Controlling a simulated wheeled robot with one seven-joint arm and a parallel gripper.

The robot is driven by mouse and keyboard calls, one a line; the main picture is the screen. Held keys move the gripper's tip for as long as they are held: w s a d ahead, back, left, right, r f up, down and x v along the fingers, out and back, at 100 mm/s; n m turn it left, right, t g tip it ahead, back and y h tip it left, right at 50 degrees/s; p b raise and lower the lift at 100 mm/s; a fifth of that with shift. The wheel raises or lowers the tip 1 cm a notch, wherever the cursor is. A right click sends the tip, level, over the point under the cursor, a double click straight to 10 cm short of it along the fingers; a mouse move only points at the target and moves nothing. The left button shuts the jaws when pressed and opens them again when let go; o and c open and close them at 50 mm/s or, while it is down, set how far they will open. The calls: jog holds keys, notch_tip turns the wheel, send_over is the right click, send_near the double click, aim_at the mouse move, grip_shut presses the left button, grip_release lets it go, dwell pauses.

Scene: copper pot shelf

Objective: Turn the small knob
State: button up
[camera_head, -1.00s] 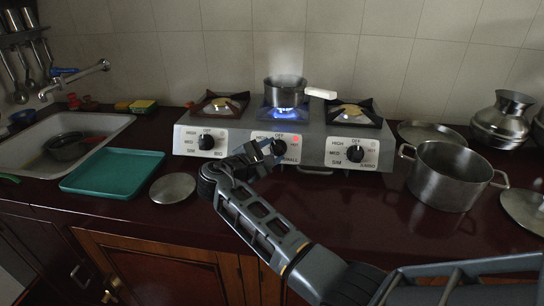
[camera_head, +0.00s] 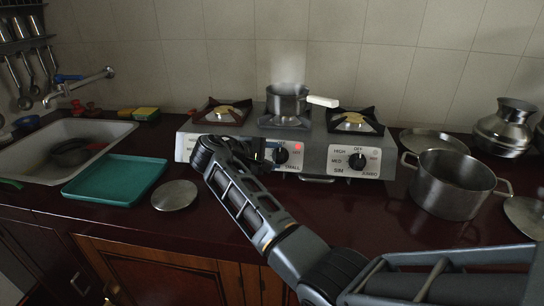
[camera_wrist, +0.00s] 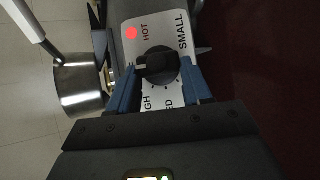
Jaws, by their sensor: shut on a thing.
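The small knob is the black middle knob (camera_head: 281,155) on the stove front, on the panel part marked SMALL. In the wrist view the knob (camera_wrist: 158,65) sits between the blue fingers of my gripper (camera_wrist: 158,76), one finger on each side. My gripper (camera_head: 268,152) is shut on it and hides part of the panel to its left. A red light (camera_head: 283,145) marked HOT glows above the knob. No flame shows under the saucepan (camera_head: 288,100) on the middle burner, and faint steam rises from it.
The stove (camera_head: 315,150) also has a right knob (camera_head: 357,161); my arm hides the left one. A large pot (camera_head: 452,184) stands at the right. A teal tray (camera_head: 116,181) and a round lid (camera_head: 174,195) lie left of my arm. The saucepan's white handle (camera_head: 323,101) points right.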

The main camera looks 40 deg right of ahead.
dwell(0.3)
jog(key=o, duration=1.1)
jog(key=shift+c, duration=0.2)
jog(key=shift+a, duration=0.1)
jog(key=v, duration=0.7)
jog(key=shift+a+r+b, duration=0.15)
jog(key=shift+a+b, duration=0.15)
jog(key=shift+b, duration=0.05)
